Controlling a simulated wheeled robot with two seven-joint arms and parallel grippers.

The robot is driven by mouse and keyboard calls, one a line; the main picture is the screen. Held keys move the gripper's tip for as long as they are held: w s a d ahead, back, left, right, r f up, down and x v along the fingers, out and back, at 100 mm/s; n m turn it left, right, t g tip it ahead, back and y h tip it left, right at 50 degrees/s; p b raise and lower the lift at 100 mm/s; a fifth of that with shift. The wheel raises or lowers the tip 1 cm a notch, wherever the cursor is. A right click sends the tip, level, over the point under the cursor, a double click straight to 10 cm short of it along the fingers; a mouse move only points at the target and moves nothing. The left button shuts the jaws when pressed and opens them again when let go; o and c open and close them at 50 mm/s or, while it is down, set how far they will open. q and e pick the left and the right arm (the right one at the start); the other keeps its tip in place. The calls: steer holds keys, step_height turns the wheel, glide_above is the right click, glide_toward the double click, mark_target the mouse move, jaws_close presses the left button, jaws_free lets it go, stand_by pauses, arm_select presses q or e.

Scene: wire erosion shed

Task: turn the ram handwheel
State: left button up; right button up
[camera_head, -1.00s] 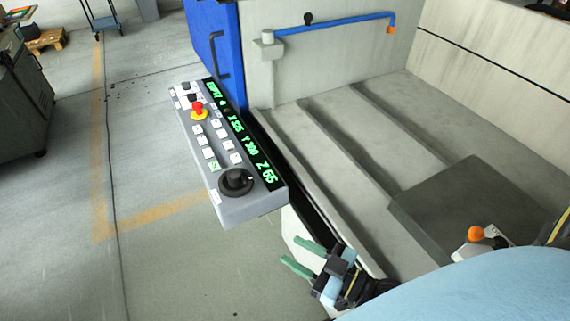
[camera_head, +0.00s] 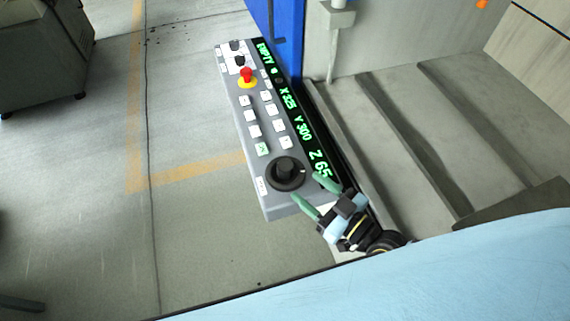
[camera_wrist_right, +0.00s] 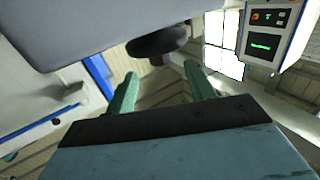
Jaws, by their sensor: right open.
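The ram handwheel (camera_head: 286,173) is a black round dial with a raised hub at the near end of the grey control panel (camera_head: 264,125). In the right wrist view the dark wheel (camera_wrist_right: 157,42) shows ahead of the fingers, near the panel's grey surface (camera_wrist_right: 90,25). My right gripper (camera_head: 316,194) has two green fingers, open and apart, just below and right of the wheel. They look empty in the wrist view (camera_wrist_right: 163,90). Whether a finger touches the wheel I cannot tell. My left gripper is not in view.
The panel carries a red emergency button (camera_head: 247,75), white keys and a green display reading EMPTY, X 325, Y 300, Z 65. A blue column (camera_head: 284,40) stands behind it. The grey slotted machine bed (camera_head: 420,140) lies to the right.

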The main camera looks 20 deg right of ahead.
mark_target(291, 173)
steer(key=x, duration=0.5)
steer(key=shift+w+a, duration=0.15)
steer(key=shift+w, duration=0.15)
steer(key=x, duration=0.2)
steer(key=shift+w+a+f, duration=0.1)
steer(key=shift+w+a, duration=0.1)
steer(key=shift+w, duration=0.15)
steer(key=shift+c, duration=1.1)
steer(key=c, duration=0.7)
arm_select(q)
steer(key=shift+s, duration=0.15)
